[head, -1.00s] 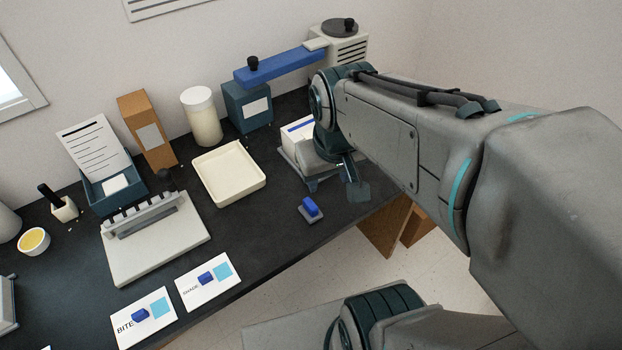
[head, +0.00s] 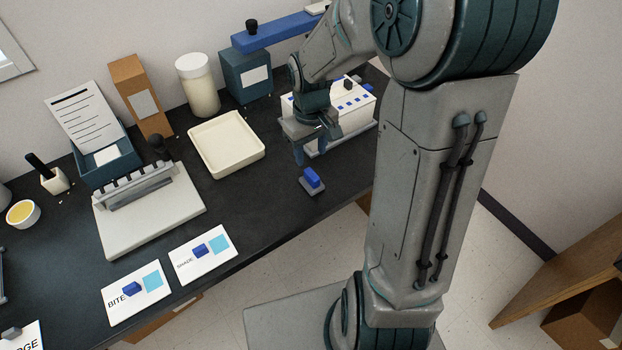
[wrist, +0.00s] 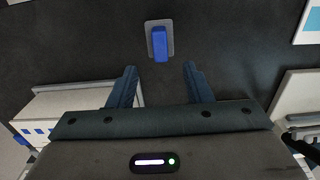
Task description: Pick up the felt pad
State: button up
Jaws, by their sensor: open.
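The felt pad (head: 312,182), a small grey slab with a blue block on top, lies on the dark table near its front edge. It also shows in the wrist view (wrist: 160,42), at the top centre, just beyond the gap between my fingertips. My gripper (wrist: 160,72) is open and empty, its two fingers pointing toward the pad. In the head view my gripper (head: 314,148) hangs above the table, behind the pad and apart from it.
A white box with blue squares (head: 345,108) stands close behind my gripper. A cream tray (head: 257,154) lies to the left of the pad. Two cards (head: 218,262) (head: 151,305) lie along the front edge. Bare table surrounds the pad.

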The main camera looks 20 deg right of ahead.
aim_at(312, 173)
jog(key=f, duration=0.8)
jog(key=shift+s+f, duration=0.25)
jog(key=shift+f, duration=0.1)
grip_shut()
